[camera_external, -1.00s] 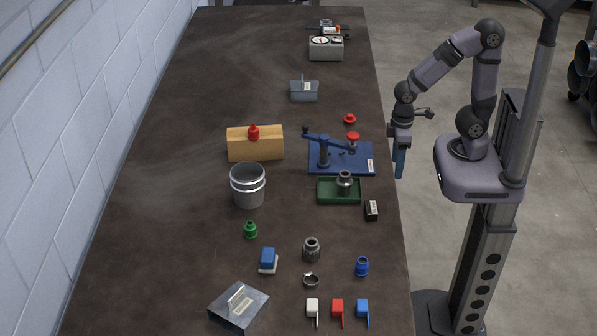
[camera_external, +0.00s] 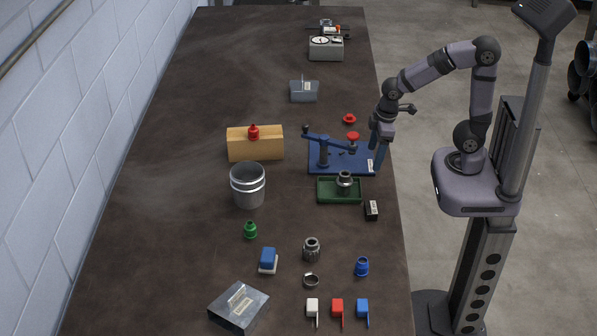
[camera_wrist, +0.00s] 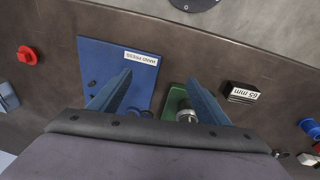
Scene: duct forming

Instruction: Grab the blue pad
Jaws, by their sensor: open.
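A small blue pad-like piece (camera_external: 362,306) with a thin blue tail lies at the near right of the table, last in a row beside a red one (camera_external: 337,307) and a white one (camera_external: 312,307). Another blue block (camera_external: 268,257) on a white base lies farther left; I cannot tell from its look which is called the pad. My gripper (camera_external: 380,160) is at the table's right edge by the blue hand press plate (camera_external: 345,168), far from both. In the wrist view my gripper (camera_wrist: 160,78) has its fingers apart with nothing between them, above the table.
A green tray (camera_external: 321,197) with a metal part, a black block (camera_external: 371,210), a blue bottle-like part (camera_external: 362,267) and a metal fitting (camera_external: 311,249) lie between. A bucket (camera_external: 247,188) and metal box (camera_external: 240,308) stand left. Bare table surrounds the front row.

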